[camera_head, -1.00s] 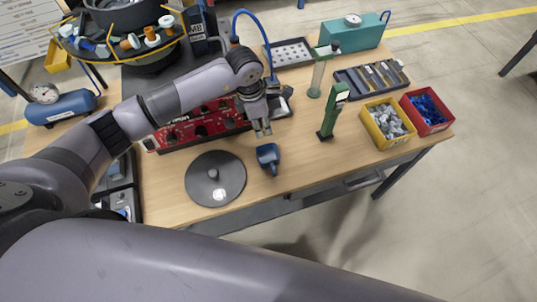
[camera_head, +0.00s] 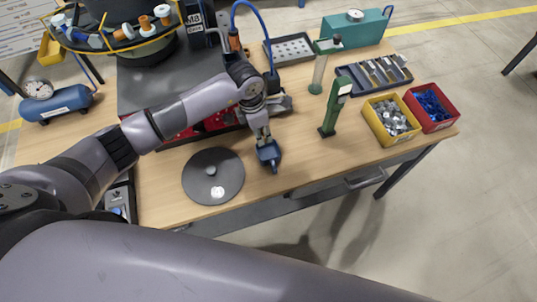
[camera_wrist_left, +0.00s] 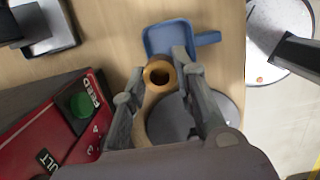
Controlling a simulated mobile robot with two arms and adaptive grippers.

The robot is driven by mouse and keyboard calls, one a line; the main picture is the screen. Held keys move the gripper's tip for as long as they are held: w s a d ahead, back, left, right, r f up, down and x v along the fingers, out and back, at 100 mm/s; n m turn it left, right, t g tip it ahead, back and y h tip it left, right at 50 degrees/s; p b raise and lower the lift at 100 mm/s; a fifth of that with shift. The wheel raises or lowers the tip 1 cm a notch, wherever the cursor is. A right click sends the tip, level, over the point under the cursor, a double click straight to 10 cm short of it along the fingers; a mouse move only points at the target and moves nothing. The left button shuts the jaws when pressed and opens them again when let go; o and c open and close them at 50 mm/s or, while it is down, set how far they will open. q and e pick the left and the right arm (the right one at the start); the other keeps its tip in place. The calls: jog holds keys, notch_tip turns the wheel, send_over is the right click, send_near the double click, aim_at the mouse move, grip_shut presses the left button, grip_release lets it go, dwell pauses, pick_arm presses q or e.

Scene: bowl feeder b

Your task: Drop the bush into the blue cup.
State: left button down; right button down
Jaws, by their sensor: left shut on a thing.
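The blue cup (camera_head: 269,156) stands on the wooden table near its front edge, right of a grey disc. It also shows in the left wrist view (camera_wrist_left: 176,28), with its handle pointing right. My left gripper (camera_head: 264,140) is right at the cup in the head view and overlaps its far side. In the left wrist view my left gripper (camera_wrist_left: 160,85) is shut on the bush (camera_wrist_left: 160,74), a bronze-coloured ring with a dark hole. The bush overlaps the cup's near edge there; its height above the cup is unclear. My right gripper is out of view.
The grey disc (camera_head: 200,182) with a knob lies left of the cup. A green upright device (camera_head: 333,108) stands to the right. A yellow bin (camera_head: 388,140) and a red bin (camera_head: 441,122) are farther right. A red panel (camera_wrist_left: 78,120) is close beside my left gripper.

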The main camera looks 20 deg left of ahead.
pick_arm(q)
jog(key=c, duration=1.2)
grip_release()
jog(key=shift+r, duration=0.15)
notch_tip(320, 180, up, 12)
jog(key=s+a, duration=0.1)
jog(key=shift+a, duration=0.25)
jog(key=shift+f, duration=0.2)
